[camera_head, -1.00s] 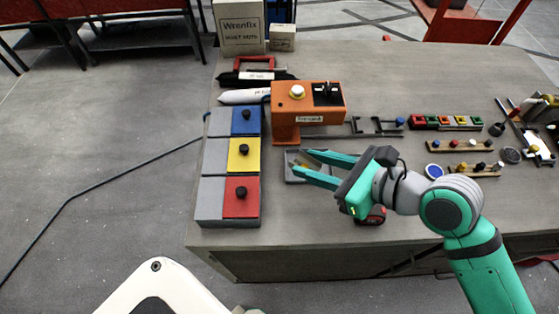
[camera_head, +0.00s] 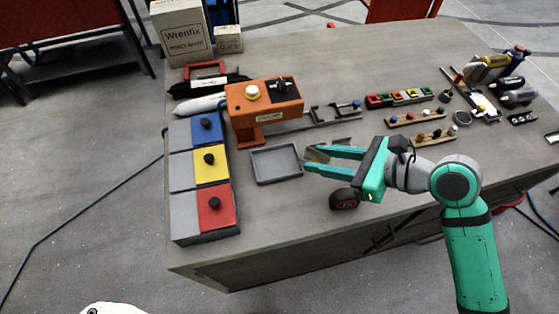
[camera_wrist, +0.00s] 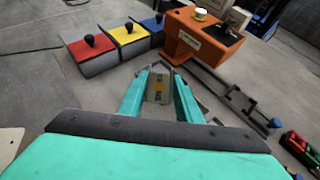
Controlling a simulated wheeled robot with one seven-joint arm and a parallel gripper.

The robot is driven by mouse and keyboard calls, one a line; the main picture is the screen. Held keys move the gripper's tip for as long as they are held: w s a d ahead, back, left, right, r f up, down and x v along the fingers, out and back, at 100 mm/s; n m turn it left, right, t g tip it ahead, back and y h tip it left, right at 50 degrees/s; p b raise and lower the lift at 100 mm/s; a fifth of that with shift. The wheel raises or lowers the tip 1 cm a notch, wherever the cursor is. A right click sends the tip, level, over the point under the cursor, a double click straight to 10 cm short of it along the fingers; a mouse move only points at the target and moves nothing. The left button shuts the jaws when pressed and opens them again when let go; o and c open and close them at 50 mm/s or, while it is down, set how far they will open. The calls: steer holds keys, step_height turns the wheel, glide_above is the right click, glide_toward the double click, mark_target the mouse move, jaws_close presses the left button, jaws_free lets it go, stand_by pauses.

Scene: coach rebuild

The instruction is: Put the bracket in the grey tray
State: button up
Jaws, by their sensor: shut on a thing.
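The grey tray (camera_head: 258,168) is a shallow square tray on the bench, between the coloured lidded boxes and my gripper. It looks empty in the head view. My gripper (camera_head: 308,160) is just right of the tray, with its green fingers pointing left towards it. The fingers are shut on a small grey piece, which I take to be the bracket (camera_head: 318,156). In the wrist view the bracket (camera_wrist: 159,88) sits between the fingertips and shows a yellow mark. The fingers hide part of it. I cannot tell its exact height above the bench.
The orange machine (camera_head: 262,98) stands behind the tray. Boxes with red (camera_head: 217,212), yellow and blue lids stand to its left. Racks of small parts (camera_head: 414,118) stand to the right.

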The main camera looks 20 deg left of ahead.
steer(key=w+r+x, duration=0.1)
steer(key=x, duration=0.6)
glide_above(282, 167)
steer(key=d, duration=0.1)
steer(key=f, duration=0.4)
steer(key=shift+s+d+f, duration=0.1)
steer(key=shift+s+f, duration=0.15)
steer(key=shift+f, duration=0.1)
steer(key=shift+w+a+f, duration=0.15)
steer(key=shift+a+f, duration=0.3)
steer(key=shift+f, duration=0.15)
steer(key=shift+a+f, duration=0.1)
steer(key=shift+f, duration=1.6)
steer(key=o, duration=1.2)
steer(key=shift+f, duration=0.15)
